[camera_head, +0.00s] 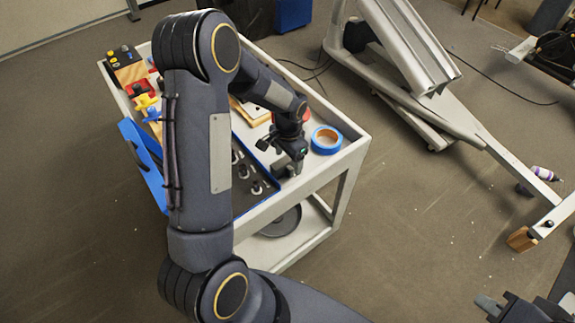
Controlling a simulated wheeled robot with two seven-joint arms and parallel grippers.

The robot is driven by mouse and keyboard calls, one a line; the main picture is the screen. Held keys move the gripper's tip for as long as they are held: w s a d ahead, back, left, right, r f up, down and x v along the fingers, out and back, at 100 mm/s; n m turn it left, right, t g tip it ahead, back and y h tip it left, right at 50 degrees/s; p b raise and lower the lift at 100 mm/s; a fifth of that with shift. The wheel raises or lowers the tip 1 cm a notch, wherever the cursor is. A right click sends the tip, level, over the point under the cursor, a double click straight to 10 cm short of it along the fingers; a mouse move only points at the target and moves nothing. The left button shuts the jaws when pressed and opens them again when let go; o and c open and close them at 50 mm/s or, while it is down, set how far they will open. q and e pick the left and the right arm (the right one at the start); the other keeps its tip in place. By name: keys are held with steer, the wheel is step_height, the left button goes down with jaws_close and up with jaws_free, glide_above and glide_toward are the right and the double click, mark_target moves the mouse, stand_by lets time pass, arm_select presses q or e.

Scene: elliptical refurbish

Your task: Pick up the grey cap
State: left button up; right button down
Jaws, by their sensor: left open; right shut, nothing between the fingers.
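My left gripper (281,165) points down over the near right part of the cart's top, beside the blue-edged dark tray, and its jaws are open. I cannot make out a grey cap for certain. Several small dark and pale pieces (257,187) stand in the tray (247,204), just left of the gripper. Whether something lies between the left fingers is too small to tell. My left arm hides much of the tray and the cart's middle. My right gripper (490,304) is at the bottom right corner, shut and empty, away from the cart.
The white cart (318,185) has a raised rim. A blue tape roll (326,140) lies close to the right of my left gripper. Red, yellow and blue parts (146,101) sit at the cart's far left. A grey machine frame (440,115) stands on the right, with open floor between.

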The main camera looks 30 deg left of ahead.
mark_target(287, 163)
arm_select(q)
steer(key=f, duration=0.3)
steer(key=shift+s+a+f, duration=0.1)
steer(key=shift+a+f, duration=0.05)
steer(key=shift+a, duration=0.05)
steer(key=shift+c, duration=0.3)
steer(key=c, duration=1)
steer(key=shift+r, duration=0.2)
